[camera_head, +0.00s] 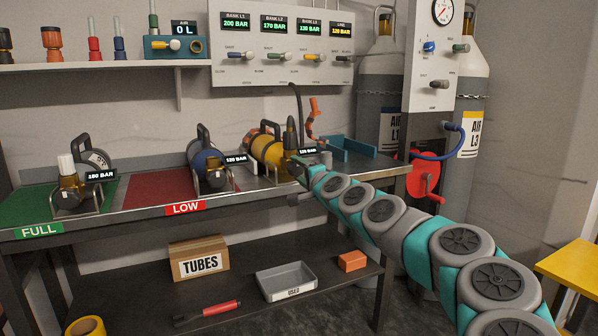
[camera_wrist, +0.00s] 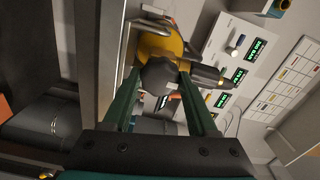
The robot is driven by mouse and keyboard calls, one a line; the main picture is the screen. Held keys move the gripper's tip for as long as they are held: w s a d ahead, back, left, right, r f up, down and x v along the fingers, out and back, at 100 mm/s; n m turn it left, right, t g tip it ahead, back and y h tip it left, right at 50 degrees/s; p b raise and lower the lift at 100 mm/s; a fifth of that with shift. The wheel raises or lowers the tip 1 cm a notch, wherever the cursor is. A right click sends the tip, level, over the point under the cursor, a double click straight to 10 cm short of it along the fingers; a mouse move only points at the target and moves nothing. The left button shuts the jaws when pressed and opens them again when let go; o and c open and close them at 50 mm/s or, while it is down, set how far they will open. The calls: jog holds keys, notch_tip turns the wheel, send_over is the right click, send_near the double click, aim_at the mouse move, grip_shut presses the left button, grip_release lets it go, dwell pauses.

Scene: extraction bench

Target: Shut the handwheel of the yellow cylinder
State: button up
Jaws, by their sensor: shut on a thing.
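The yellow cylinder (camera_head: 266,149) lies in a rack on the bench, with a display reading "120 BAR" in front of it. It also shows in the wrist view (camera_wrist: 158,45), beyond my fingers. Its dark grey round handwheel (camera_wrist: 160,76) sits between the two green fingers of my gripper (camera_wrist: 160,80), which is shut on it. In the head view my gripper (camera_head: 303,168) is at the valve end of the cylinder, and the handwheel is hidden there. A black connector with a hose (camera_head: 291,132) stands upright at the valve.
The filling panel (camera_head: 281,75) is on the wall behind. A blue bracket (camera_head: 352,147) is right of my gripper. The red mat (camera_head: 150,187) has bare room.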

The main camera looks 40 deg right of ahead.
jog(key=o, duration=1.4)
jog(key=shift+b+v, duration=0.55)
jog(key=shift+v, duration=3.35)
